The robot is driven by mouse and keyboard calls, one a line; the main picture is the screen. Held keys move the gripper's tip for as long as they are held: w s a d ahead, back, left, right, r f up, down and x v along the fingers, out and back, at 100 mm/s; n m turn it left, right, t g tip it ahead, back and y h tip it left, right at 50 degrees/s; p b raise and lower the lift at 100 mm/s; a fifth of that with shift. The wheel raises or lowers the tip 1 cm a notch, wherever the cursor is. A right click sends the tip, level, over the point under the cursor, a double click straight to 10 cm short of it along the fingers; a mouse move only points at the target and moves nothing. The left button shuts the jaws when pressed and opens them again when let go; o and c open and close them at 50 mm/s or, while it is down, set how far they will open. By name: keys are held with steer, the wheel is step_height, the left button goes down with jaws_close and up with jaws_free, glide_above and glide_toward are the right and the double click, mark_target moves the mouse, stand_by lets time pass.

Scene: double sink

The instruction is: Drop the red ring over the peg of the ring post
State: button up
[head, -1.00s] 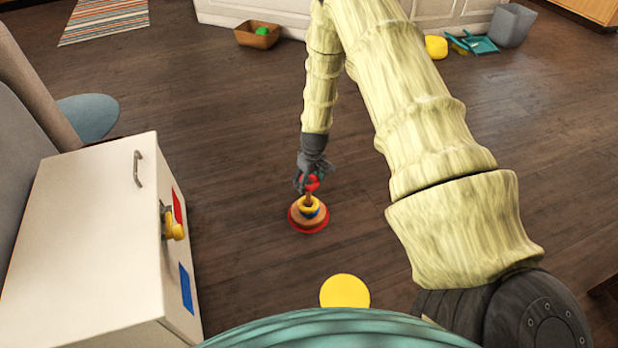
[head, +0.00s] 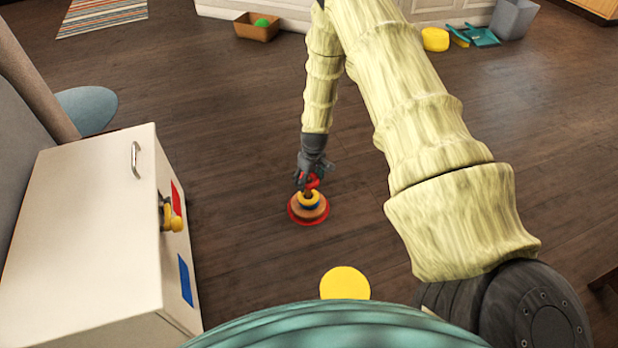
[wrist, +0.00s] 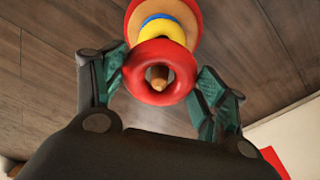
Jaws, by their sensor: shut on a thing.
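My gripper (head: 308,177) is shut on the red ring (head: 313,182) above the ring post (head: 308,209). In the wrist view the red ring (wrist: 145,84) sits between both fingers of my gripper (wrist: 160,76). The wooden peg tip (wrist: 158,76) shows within the ring's hole, slightly below its middle. I cannot tell whether the ring is around the tip or just above it. A yellow ring (wrist: 178,32) and a blue ring (wrist: 166,18) lie on the post's wooden and red base, lower on the peg. The fingers partly hide the peg in the head view.
A white cabinet (head: 85,220) with a handle and yellow knob stands at the left. A yellow disc (head: 345,283) is near my base. A brown box (head: 257,29) with a green ball and a grey bin (head: 513,18) are far back. The floor around the post is clear.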

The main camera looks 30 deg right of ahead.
stand_by(0.3)
steer(key=o, duration=1.1)
steer(key=shift+c, duration=0.2)
steer(key=shift+r, duration=0.1)
step_height(320, 180, up, 12)
steer(key=s, duration=0.1)
steer(key=shift+s+d, duration=0.15)
steer(key=shift+s, duration=0.1)
steer(key=shift+f, duration=0.2)
